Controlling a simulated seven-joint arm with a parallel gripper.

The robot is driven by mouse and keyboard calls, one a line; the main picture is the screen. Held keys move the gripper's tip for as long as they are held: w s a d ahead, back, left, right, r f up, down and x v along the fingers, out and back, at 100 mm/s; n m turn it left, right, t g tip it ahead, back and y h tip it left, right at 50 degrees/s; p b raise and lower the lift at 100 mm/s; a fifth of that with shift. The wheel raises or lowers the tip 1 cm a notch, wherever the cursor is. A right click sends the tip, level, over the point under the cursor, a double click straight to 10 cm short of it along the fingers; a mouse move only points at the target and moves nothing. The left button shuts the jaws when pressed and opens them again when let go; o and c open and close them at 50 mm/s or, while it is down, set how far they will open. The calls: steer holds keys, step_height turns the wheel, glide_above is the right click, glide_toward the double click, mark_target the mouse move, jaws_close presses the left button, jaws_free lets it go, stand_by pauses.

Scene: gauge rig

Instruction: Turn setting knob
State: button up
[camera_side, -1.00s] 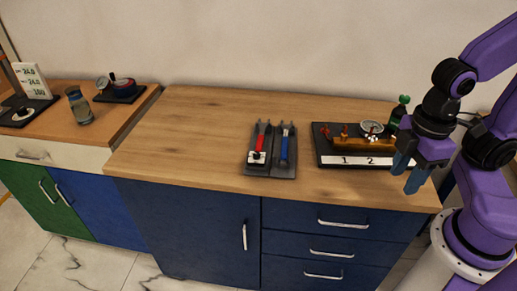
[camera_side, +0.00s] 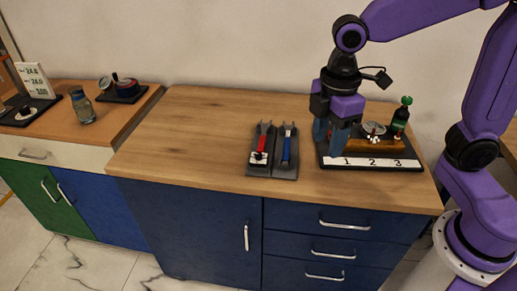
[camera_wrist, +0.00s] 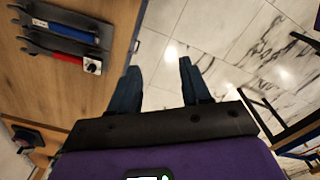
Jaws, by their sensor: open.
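A small white-faced block with a dark round knob (camera_side: 258,158) sits at the near end of the red-handled tool (camera_side: 262,142) on a dark tray (camera_side: 285,172). It also shows in the wrist view (camera_wrist: 92,66). Another dark pad with a small knob (camera_side: 25,111) lies on the left counter, below a sign with numbers (camera_side: 37,82). I cannot tell which is the setting knob. My gripper (camera_side: 330,138) is open, pointing down at the left end of the gauge rig board (camera_side: 415,165), right of the tray. It hides the rig's left part. In the wrist view, nothing shows between the fingers (camera_wrist: 158,68).
A blue-handled tool (camera_side: 287,148) lies beside the red one. The rig carries a gauge (camera_side: 374,128), a brass body (camera_side: 375,146) and a green bottle (camera_side: 400,115), with numbers along its front. A glass jar (camera_side: 82,106) stands on the left counter. The wooden top's left half is clear.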

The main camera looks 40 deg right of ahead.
steer(key=w+a+n, duration=0.2)
steer(key=w+a, duration=0.1)
steer(key=w, duration=0.8)
steer(key=n, duration=0.2)
glide_toward(259, 154)
step_height(259, 154, down, 8)
steer(key=shift+f, duration=0.15)
steer(key=shift+c, duration=0.3)
jaws_close()
